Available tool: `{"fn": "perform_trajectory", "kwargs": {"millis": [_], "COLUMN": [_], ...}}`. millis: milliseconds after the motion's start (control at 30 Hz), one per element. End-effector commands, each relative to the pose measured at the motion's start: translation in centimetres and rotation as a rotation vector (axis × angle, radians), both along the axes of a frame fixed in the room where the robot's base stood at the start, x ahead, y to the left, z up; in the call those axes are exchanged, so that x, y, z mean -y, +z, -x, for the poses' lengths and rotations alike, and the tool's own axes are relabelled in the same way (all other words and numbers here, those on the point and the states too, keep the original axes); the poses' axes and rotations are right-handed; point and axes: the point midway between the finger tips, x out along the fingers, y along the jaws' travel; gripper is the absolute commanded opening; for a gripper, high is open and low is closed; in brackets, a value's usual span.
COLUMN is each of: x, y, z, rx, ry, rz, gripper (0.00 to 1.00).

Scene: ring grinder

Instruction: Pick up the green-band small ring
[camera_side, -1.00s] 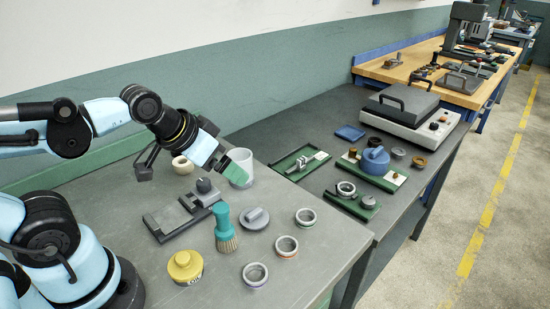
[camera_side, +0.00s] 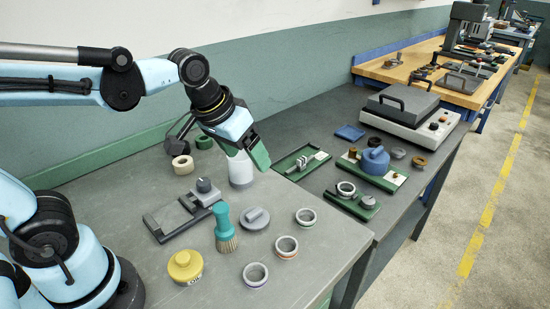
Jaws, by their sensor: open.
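Three small grey metal rings stand apart on the near grey bench. The green-band small ring (camera_side: 306,217) appears to be the farthest one, though its thin band is hard to make out. A ring with an orange band (camera_side: 287,247) and a ring with a purplish band (camera_side: 255,274) stand nearer the front. My gripper (camera_side: 218,156) is open and empty, raised over the back of the bench.
A white cup (camera_side: 240,172) and cream roll (camera_side: 183,165) stand behind. Bench right of the rings is bare.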

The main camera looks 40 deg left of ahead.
Motion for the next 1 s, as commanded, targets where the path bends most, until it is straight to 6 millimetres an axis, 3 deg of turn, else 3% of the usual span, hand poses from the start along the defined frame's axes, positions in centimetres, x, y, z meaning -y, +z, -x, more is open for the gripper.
{"fn": "perform_trajectory", "kwargs": {"millis": [233,500,867,1000], "x": [3.1,6.6,8.5,8.5], "y": [0.0,-1.8,-4.0,-5.9], "z": [-4.0,-7.6,-8.9,-8.9], "rx": [-0.175,-0.347,-0.434,-0.433], "ry": [0.076,0.168,0.223,0.223], "rz": [0.034,0.031,0.014,0.014], "gripper": [0.8,0.8,0.8,0.8]}}
